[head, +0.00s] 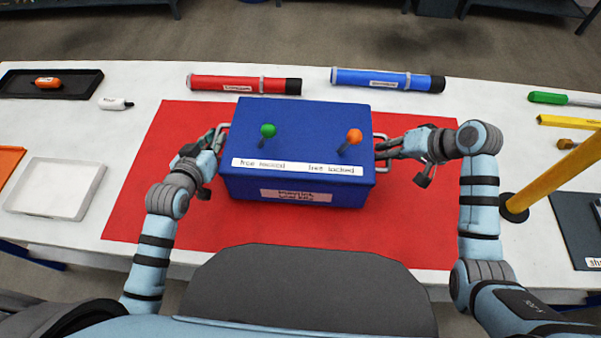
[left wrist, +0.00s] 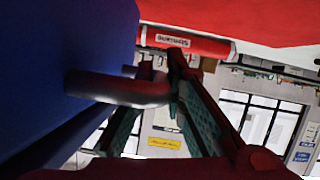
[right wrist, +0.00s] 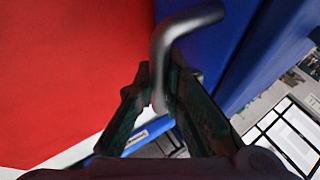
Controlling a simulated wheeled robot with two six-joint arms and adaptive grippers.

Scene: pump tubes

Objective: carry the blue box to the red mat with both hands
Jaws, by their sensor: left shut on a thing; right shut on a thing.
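The blue box (head: 300,130) is over the red mat (head: 190,150) in the head view. I cannot tell whether it rests on the mat or is held just above it. A green-knobbed lever and an orange-knobbed lever stand on its lid. My left gripper (head: 216,139) is shut on the metal handle at the box's left side; the handle also shows in the left wrist view (left wrist: 120,88). My right gripper (head: 388,146) is shut on the right handle, which shows in the right wrist view (right wrist: 165,45).
A red tube (head: 235,84) and a blue tube (head: 385,79) lie behind the mat. A white tray (head: 55,188) and a black tray (head: 75,84) are at the left. A yellow post (head: 555,175) stands at the right, beyond my right arm.

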